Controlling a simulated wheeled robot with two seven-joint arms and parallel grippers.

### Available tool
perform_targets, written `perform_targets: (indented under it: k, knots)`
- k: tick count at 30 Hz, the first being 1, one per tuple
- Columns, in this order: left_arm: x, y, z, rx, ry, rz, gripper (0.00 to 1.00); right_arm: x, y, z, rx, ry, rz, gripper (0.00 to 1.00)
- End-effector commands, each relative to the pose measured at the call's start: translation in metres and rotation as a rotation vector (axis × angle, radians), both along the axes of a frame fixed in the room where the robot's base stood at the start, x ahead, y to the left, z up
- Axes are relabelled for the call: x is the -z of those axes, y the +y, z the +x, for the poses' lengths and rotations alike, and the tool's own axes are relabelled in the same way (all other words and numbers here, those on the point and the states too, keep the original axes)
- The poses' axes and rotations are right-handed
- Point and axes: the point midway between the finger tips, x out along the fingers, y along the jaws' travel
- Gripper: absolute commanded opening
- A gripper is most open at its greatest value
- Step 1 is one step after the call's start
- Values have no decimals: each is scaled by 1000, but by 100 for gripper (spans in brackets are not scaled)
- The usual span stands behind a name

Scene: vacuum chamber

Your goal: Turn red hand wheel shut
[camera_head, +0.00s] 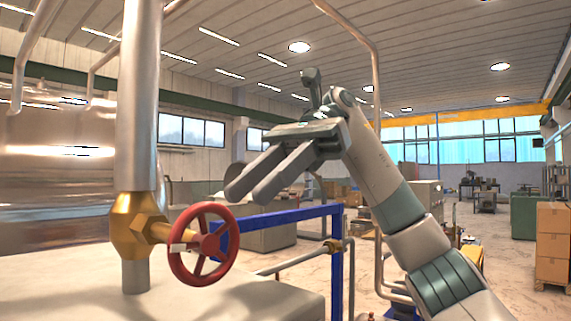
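The red hand wheel (178,262) sits on a brass valve (131,226) on a vertical grey pipe (139,95), at the left of the head view. The wheel has a round rim, spokes and a red hub, and it faces right and toward me. My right gripper (247,190) is raised up and to the right of the wheel, its fingers pointing down and left. The fingers are apart with a gap between them, and nothing is held. They do not touch the wheel. My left gripper is not in the head view.
A blue frame (336,262) stands right of the wheel, with a thin pipe (300,258) beside it. A pale block (220,300) lies below the valve. A shiny metal tank (50,170) is behind at left. Cardboard boxes (553,245) stand far right.

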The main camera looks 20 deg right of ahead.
Motion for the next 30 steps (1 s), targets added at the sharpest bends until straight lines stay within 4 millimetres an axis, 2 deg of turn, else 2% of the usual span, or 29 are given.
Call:
perform_targets:
  k: [6,12,19,30]
  knots:
    - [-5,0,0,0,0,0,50,-22,-26,17,4,1,3,30]
    - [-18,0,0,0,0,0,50,-31,-37,24,2,-1,-3,30]
    - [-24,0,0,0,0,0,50,-34,-44,29,1,0,0,30]
    - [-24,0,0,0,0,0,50,-34,-45,30,0,-1,2,30]
